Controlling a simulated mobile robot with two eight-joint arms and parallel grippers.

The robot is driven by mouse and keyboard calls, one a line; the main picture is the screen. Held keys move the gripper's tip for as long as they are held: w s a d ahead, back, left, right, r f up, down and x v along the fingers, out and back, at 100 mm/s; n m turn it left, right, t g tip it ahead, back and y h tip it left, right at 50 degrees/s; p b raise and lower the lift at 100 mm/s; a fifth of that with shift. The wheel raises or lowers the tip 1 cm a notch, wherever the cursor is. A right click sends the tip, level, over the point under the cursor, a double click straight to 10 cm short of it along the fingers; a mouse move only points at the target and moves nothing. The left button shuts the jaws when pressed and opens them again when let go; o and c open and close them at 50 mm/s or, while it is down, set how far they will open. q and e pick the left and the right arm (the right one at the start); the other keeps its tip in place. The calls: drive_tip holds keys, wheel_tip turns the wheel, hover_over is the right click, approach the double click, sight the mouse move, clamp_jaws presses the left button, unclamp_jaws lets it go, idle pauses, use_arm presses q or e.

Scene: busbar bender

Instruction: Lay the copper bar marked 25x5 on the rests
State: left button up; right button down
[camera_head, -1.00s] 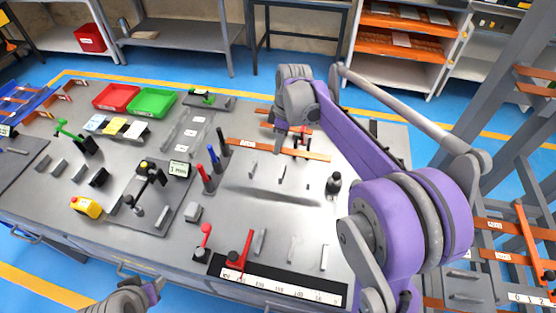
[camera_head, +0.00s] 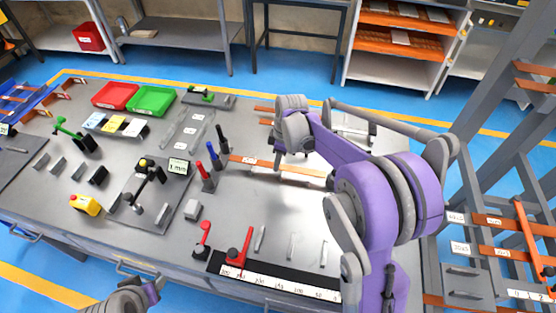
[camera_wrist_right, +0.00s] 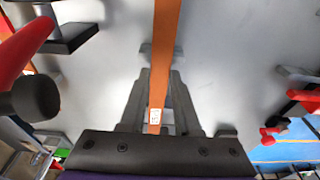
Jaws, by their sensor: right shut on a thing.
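An orange-brown copper bar (camera_head: 303,171) lies across the middle of the grey bench in the head view, with a small white label near its left end. The marking is too small to read. My right gripper (camera_head: 279,158) is shut on it. In the right wrist view the bar (camera_wrist_right: 166,50) runs away from between the gripper's fingers (camera_wrist_right: 158,90). The upright rests seen earlier in the middle are now mostly hidden by the bar and my right arm, so I cannot tell whether the bar touches them. My left gripper (camera_head: 152,290) is low at the front edge, its jaw opening unclear.
Blue, red and black-handled tools (camera_head: 210,165) stand just left of the bar. A red-handled stop (camera_head: 238,258) and a black scale strip (camera_head: 285,286) lie at the front. Red (camera_head: 116,96) and green (camera_head: 152,101) trays sit at the back left.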

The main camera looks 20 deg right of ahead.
sight(283, 167)
drive_tip(key=shift+f, duration=0.25)
drive_tip(key=c, duration=0.6)
unclamp_jaws()
drive_tip(key=shift+r, duration=0.15)
wheel_tip(283, 167, up, 12)
drive_tip(key=s+d, duration=0.1)
drive_tip(key=s+a+f+m+t, duration=0.1)
drive_tip(key=s+a+f+m, duration=0.1)
drive_tip(key=s, duration=0.5)
drive_tip(key=s+a+f+m+t+h, duration=0.1)
drive_tip(key=s+a+f+m+t, duration=0.1)
drive_tip(key=s+m, duration=0.3)
drive_tip(key=s+a+f+m+t, duration=0.1)
drive_tip(key=s+a+f+m, duration=0.1)
drive_tip(key=s, duration=0.8)
drive_tip(key=shift+s+a+m+t+p, duration=0.1)
drive_tip(key=shift+a+m+t+p, duration=0.25)
drive_tip(key=shift+a+m, duration=0.3)
drive_tip(key=shift+s+f, duration=0.15)
drive_tip(key=shift+f, duration=0.1)
